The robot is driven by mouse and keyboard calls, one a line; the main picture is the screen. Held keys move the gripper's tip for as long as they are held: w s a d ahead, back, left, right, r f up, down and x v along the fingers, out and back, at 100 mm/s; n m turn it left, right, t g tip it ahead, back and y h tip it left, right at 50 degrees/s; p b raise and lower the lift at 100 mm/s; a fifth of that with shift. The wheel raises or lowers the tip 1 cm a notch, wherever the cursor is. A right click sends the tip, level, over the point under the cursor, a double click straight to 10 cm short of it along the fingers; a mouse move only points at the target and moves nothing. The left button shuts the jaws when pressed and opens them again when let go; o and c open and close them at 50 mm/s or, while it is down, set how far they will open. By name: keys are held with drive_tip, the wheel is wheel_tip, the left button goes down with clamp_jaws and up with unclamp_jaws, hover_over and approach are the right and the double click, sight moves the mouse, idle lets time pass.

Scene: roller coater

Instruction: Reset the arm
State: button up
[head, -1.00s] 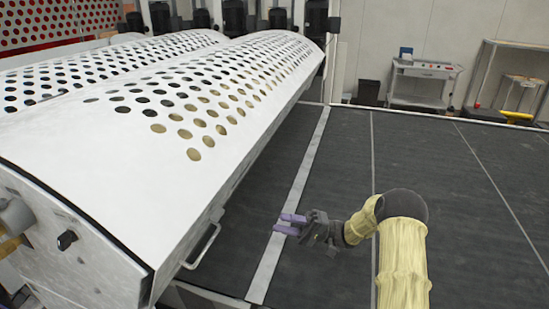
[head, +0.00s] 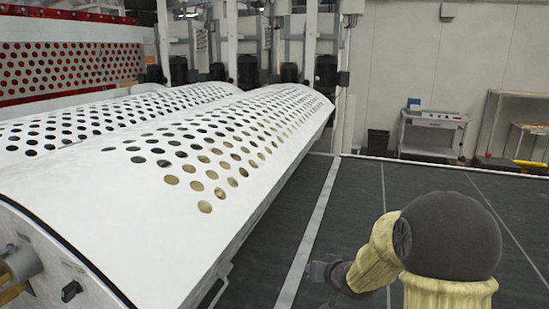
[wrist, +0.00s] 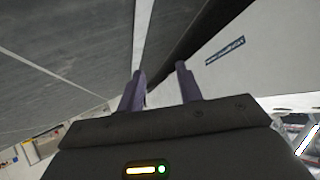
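My arm, in a pale yellow sleeve with a large dark rounded joint, is at the lower right of the head view, folded over the dark floor. My gripper (head: 316,270) shows as a small dark shape at the arm's end, to the right of the white machine cover (head: 110,220); its fingers are hard to make out there. In the wrist view my gripper (wrist: 161,75) shows two purple fingers standing apart with nothing between them.
The perforated white cover fills the left side of the head view, with a handle (head: 219,284) on its lower edge. Dark floor (head: 345,205) with pale lines is open around my gripper. A grey cart (head: 432,135) and a shelf frame (head: 515,128) stand by the back wall.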

drive_tip(key=s+d+f+g+h, duration=0.1)
drive_tip(key=s+g, duration=0.2)
drive_tip(key=s, duration=0.9)
drive_tip(key=s+d+f+g+h, duration=0.1)
drive_tip(key=s+g, duration=0.3)
drive_tip(key=s, duration=0.9)
drive_tip(key=shift+d+f+n+g+h, duration=0.25)
drive_tip(key=shift+d+n+g+h, duration=0.05)
drive_tip(key=shift+d+h, duration=0.4)
drive_tip(key=shift+w+a, duration=0.1)
